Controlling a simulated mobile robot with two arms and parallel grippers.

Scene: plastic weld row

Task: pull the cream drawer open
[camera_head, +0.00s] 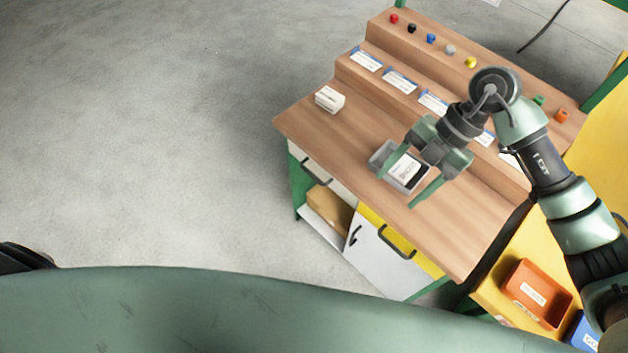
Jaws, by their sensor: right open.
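The cream drawer (340,184) is under the left part of the wooden workbench's front edge. Its dark bar handle (316,177) shows on the front, and the drawer looks closed. My right gripper (397,192) comes in from the right with its two green fingers spread apart. It is over the bench top, up and to the right of the cream drawer in the picture and apart from its handle. My left gripper does not show.
A yellow drawer (371,216) with a dark handle and a white cabinet door (375,262) are right of the cream drawer. A cardboard box (329,208) sits below it. A grey tray (378,157) lies by my right gripper. A white box (329,99) stands on the bench.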

